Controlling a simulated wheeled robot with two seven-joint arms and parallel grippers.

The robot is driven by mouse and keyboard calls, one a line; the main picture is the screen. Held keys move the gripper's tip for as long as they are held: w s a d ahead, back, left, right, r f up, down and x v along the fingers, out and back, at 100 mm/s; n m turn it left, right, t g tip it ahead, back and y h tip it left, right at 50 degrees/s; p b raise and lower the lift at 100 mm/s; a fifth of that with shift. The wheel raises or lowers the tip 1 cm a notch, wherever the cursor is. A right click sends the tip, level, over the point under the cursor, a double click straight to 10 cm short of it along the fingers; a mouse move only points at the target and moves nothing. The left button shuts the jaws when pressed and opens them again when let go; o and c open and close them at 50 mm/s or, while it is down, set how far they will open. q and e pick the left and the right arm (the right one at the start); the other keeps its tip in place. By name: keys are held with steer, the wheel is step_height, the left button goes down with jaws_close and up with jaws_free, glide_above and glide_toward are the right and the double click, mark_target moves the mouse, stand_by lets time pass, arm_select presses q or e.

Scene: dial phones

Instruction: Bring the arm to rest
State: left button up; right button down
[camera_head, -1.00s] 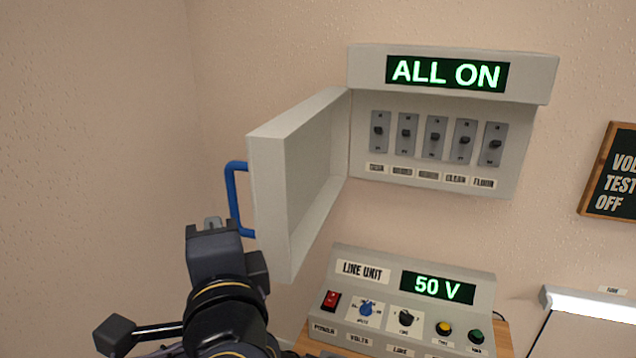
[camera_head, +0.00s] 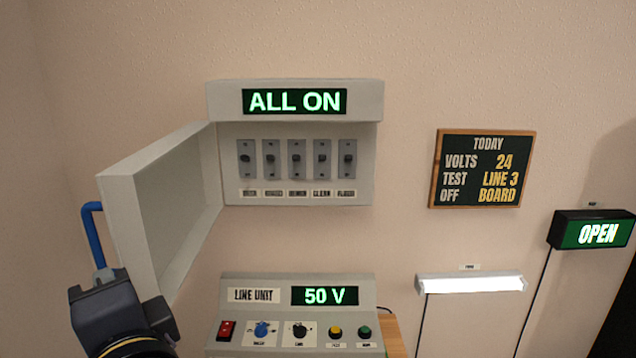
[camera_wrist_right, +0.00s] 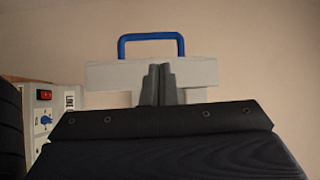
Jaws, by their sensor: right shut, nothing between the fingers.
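My right gripper (camera_head: 112,276) is at the lower left of the head view, close to the blue handle (camera_head: 93,236) of the open breaker box door (camera_head: 125,220). In the right wrist view the fingers (camera_wrist_right: 158,84) are together with nothing between them. The blue handle (camera_wrist_right: 151,38) and the door's edge (camera_wrist_right: 105,75) show beyond them. I cannot tell whether the fingers touch the door. The breaker box (camera_head: 228,165) holds a row of several switches under a lit "ALL ON" display (camera_head: 295,101). My left gripper is not in view.
Below the box stands the line unit (camera_head: 240,278), showing 50 V. A lit white lamp (camera_head: 470,284) and a green OPEN sign (camera_head: 597,234) are at the right. The open door juts out from the wall.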

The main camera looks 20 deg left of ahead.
steer(key=w+d+f+n+h, duration=0.15)
steer(key=w+d, duration=0.35)
steer(key=d, duration=0.5)
steer(key=w+d+f+n+t+h, duration=0.1)
steer(key=w+d+f+n, duration=0.15)
steer(key=w+d, duration=0.45)
steer(key=w+d+f+n+h, duration=0.1)
steer(key=w+d+f+h, duration=0.2)
steer(key=d, duration=0.9)
steer(key=s+d+f+g+h, duration=0.1)
steer(key=d+f+h, duration=0.1)
steer(key=d+f, duration=0.5)
steer(key=s+d+f+h, duration=0.15)
steer(key=d+f, duration=0.25)
steer(key=d, duration=0.5)
steer(key=s+d+f+m+g+h, duration=0.2)
steer(key=s+d+f+h, duration=0.1)
steer(key=s+d+f, duration=0.65)
step_height(320, 180, up, 24)
steer(key=p, duration=2.4)
steer(key=shift+w+a+g+p, duration=0.15)
steer(key=shift+w+g+p, duration=0.15)
steer(key=shift+r, duration=0.1)
